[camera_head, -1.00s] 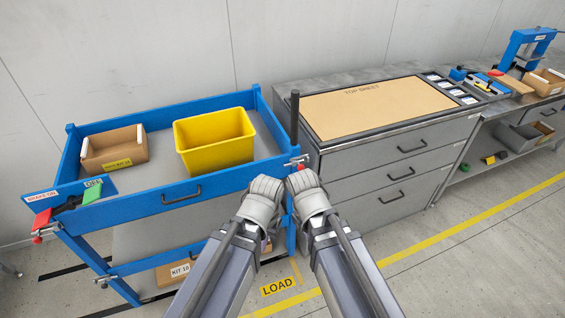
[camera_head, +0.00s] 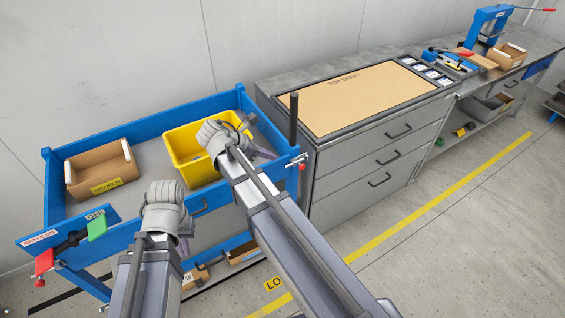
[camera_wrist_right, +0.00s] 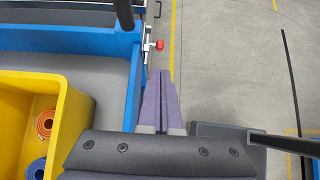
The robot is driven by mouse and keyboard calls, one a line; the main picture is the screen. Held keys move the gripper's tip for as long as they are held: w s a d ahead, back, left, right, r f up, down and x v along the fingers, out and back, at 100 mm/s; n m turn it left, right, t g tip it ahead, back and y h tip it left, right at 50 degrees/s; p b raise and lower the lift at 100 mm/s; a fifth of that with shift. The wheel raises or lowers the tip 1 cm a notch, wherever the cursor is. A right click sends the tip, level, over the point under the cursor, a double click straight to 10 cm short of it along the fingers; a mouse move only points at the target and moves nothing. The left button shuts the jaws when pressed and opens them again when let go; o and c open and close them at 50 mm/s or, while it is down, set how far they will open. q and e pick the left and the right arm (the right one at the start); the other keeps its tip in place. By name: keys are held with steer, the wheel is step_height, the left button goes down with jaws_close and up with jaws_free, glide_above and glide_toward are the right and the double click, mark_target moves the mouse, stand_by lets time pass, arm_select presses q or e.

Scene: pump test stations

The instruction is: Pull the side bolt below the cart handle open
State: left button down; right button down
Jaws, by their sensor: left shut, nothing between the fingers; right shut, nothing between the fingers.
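The side bolt with a red knob (camera_head: 302,167) sits at the blue cart's (camera_head: 130,237) right corner, below the dark upright post (camera_head: 293,118). The bolt's red knob also shows in the right wrist view (camera_wrist_right: 159,45), just beyond the fingertips and apart from them. My right gripper (camera_head: 266,150) is shut and empty, over the cart's right end beside the yellow bin; its closed fingers (camera_wrist_right: 164,74) point toward the bolt. My left gripper (camera_head: 187,242) is shut in front of the cart's front edge, its fingers mostly hidden by its wrist.
The yellow bin (camera_head: 186,158) with rolled items and a cardboard box (camera_head: 101,170) stand on the cart. Another red knob (camera_head: 41,284) and a green tab (camera_head: 97,229) are at its left corner. A grey drawer cabinet (camera_head: 345,180) stands right; open floor lies in front.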

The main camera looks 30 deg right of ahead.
mark_target(300, 166)
steer(key=b+x, duration=1)
steer(key=x, duration=0.3)
steer(key=shift+d+f, duration=0.25)
steer(key=shift+f, duration=0.05)
steer(key=shift+d, duration=0.15)
steer(key=d, duration=0.4)
steer(key=shift+w+d, duration=0.2)
